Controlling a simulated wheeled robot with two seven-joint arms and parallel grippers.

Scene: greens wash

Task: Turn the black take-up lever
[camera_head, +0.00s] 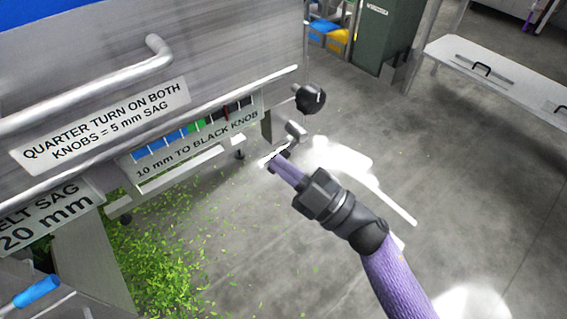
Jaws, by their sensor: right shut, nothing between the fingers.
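A black knob-like handle (311,98) sticks out from the right end of the steel machine, on a short metal stem. It is the only black handle on this end that I can make out, and I cannot tell its turn angle well. My right gripper (277,158) is shut and empty, at the end of a purple-sleeved arm that comes in from the lower right. Its tips show below and left of the black handle, apart from it in the picture. A small metal fitting (296,131) shows between them. My left gripper is not in view.
The machine front carries a knob-turn sign (105,125), a coloured scale (190,137) and a belt-sag sign (50,218). A blue handle (37,290) is at lower left. Green leaf scraps (165,255) litter the floor. Open floor lies right, with a white table (490,75) beyond.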

